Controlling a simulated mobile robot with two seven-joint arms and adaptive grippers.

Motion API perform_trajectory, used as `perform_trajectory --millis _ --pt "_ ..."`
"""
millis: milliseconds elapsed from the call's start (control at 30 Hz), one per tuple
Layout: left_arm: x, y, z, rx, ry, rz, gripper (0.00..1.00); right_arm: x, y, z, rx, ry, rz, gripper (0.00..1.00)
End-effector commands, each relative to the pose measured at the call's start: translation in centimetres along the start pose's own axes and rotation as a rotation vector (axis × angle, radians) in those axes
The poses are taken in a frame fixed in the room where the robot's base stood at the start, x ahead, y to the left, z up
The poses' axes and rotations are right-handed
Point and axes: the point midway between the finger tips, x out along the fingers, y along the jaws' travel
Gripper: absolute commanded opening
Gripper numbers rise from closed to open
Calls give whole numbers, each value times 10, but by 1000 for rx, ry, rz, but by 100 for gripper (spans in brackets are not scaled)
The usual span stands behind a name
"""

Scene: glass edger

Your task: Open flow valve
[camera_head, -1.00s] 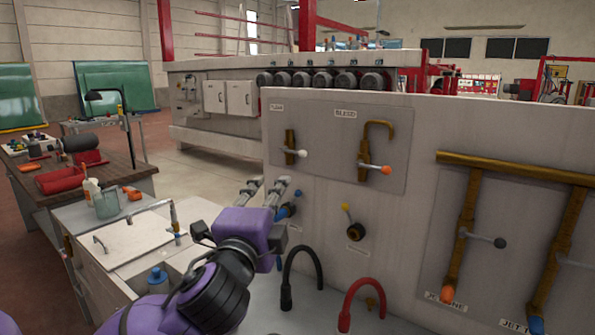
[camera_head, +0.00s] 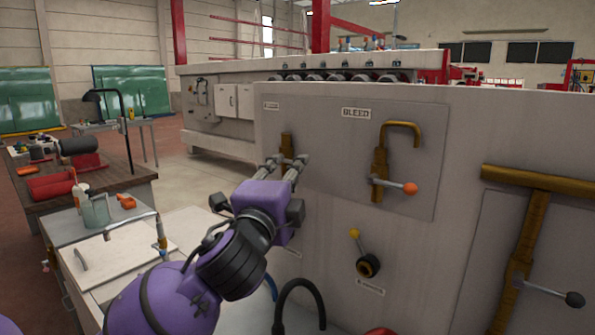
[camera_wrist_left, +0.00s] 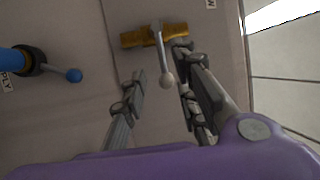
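The flow valve (camera_head: 287,145) is a vertical brass fitting at the upper left of the panel, under a small label too small to read clearly. My left gripper (camera_head: 288,162) is in front of it, and its fingers hide the valve's lever in the head view. In the left wrist view, the brass valve body (camera_wrist_left: 132,39) lies beyond the fingertips. Its metal lever with a pale round knob (camera_wrist_left: 167,80) lies between the two spread fingers of the left gripper (camera_wrist_left: 160,64), nearer the right finger. I cannot tell if that finger touches it. My right gripper is not in view.
The bleed valve (camera_head: 380,170) with an orange knob is to the right. A yellow-knobbed valve (camera_head: 366,264) is below. A blue-knobbed valve (camera_wrist_left: 40,66) is left in the wrist view. A bench (camera_head: 125,250) stands at the lower left.

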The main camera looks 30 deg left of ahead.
Motion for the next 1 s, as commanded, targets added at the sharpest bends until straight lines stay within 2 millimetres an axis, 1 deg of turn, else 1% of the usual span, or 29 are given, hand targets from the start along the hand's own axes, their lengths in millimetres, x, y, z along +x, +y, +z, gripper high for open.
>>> perform_trajectory --millis 33,133,200,300,600,800,833,1000 --pt "10 -9 1 -1 -2 -11 28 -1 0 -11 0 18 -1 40" --pt "23 -10 0 -2 0 -12 28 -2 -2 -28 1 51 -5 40" --pt "30 -10 0 -2 -1 -11 28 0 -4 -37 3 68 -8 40" --pt "36 -9 0 -1 0 -10 28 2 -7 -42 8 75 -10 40" --pt "38 -9 0 -2 1 -10 28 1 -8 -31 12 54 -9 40" --pt "38 -8 0 -1 0 -10 2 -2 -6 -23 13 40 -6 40" --pt "38 -8 0 -1 0 -10 0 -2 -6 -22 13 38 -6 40" --pt "38 -8 0 -2 0 -10 0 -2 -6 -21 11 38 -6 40"
